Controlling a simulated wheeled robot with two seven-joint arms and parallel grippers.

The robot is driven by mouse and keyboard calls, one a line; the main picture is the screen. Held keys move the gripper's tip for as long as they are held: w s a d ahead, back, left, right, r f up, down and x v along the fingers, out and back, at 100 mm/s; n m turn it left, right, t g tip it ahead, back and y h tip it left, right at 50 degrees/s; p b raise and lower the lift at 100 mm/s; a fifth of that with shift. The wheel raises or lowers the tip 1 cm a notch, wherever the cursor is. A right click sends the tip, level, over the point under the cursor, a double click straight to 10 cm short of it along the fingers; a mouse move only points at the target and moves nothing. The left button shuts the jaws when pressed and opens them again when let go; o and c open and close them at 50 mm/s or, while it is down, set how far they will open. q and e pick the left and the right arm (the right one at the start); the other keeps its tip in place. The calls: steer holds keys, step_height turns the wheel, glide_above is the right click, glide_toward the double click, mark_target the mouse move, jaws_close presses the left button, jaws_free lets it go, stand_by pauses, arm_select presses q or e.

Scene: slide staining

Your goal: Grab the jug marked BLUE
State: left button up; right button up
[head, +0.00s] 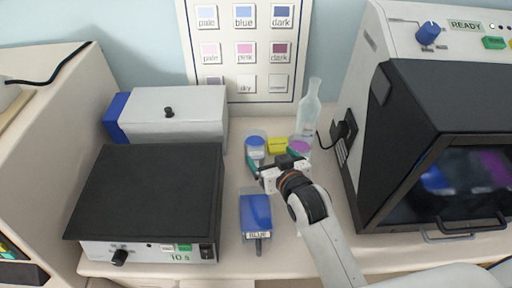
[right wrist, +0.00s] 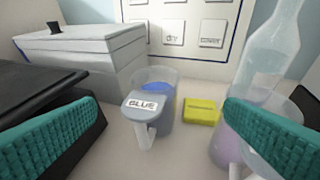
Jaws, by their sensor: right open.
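In the right wrist view a clear round jug (right wrist: 166,84) with blue contents stands ahead, left of centre. A grey-blue piece marked BLUE (right wrist: 147,104) and a pale handle are on its near side. In the head view a round vessel with blue contents (head: 255,143) stands at the back. A blue rectangular container (head: 256,211), also labelled BLUE, lies nearer. My right gripper (head: 278,164) is open, its teal fingers apart near the round vessels. In its wrist view the jug shows between the fingers, and I see nothing gripped. My left gripper is not in view.
A yellow block (head: 277,145) lies between the blue vessel and a purple-filled one (head: 299,147). A clear bottle (head: 309,108) stands behind. A black-topped device (head: 150,190) and a grey box (head: 180,110) stand left. A large machine (head: 440,140) stands right.

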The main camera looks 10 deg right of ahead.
mark_target(265, 151)
steer(key=p+x, duration=0.1)
steer(key=x, duration=0.4)
steer(key=p+x, duration=0.1)
steer(key=x, duration=0.2)
steer(key=shift+w+a+p, duration=0.3)
steer(key=shift+a+p, duration=0.05)
steer(key=shift+a, duration=0.05)
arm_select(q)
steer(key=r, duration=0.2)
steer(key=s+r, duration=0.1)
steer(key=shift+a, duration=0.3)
arm_select(e)
steer(key=shift+w+f, duration=0.15)
steer(key=shift+w, duration=0.15)
